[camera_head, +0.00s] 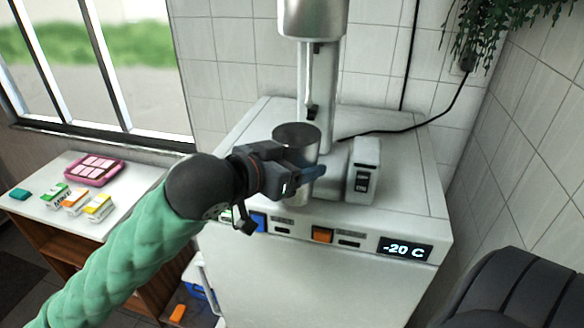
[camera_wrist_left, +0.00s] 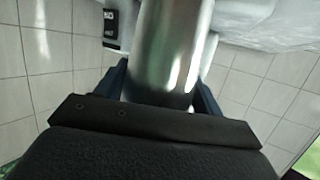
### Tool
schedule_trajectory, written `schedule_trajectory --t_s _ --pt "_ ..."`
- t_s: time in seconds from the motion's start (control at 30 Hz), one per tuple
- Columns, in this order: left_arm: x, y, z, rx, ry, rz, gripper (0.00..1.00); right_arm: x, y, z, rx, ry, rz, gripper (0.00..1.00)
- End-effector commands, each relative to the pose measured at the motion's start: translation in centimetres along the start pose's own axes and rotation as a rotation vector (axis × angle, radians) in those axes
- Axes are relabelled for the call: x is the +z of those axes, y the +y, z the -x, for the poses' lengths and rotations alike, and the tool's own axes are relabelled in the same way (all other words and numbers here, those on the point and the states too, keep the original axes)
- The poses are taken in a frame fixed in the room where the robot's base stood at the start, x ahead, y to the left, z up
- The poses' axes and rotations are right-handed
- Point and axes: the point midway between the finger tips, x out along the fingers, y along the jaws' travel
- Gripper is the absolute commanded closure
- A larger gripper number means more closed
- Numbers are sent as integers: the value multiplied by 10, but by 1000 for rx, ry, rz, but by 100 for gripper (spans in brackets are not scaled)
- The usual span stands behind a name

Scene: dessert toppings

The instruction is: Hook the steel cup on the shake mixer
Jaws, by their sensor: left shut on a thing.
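The steel cup (camera_head: 297,137) is upright at the shake mixer (camera_head: 313,22), in front of its column and below its head. My left gripper (camera_head: 312,175) comes in from the left and is shut around the cup's side. In the left wrist view the cup (camera_wrist_left: 172,50) stands between the two fingers of my left gripper (camera_wrist_left: 165,85). The mixer's spindle reaches down just behind the cup's rim. I cannot tell whether the rim is hooked on the mixer. The cup's lower part is partly hidden by my gripper. My right gripper is not in view.
The mixer stands on a white freezer (camera_head: 408,200) with a "-20 C" display. A white switch box (camera_head: 363,170) sits just right of the cup. A black cable runs to the right wall. A side table at left holds a pink tray (camera_head: 93,170) and small cartons (camera_head: 75,201).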

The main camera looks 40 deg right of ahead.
Motion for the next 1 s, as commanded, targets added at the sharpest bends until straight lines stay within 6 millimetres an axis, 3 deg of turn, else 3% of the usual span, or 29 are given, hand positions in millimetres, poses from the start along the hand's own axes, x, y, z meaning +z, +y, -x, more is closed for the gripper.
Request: schedule_trajectory --t_s 1.0 --pt "-18 -34 -59 0 1 -1 68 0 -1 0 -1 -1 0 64"
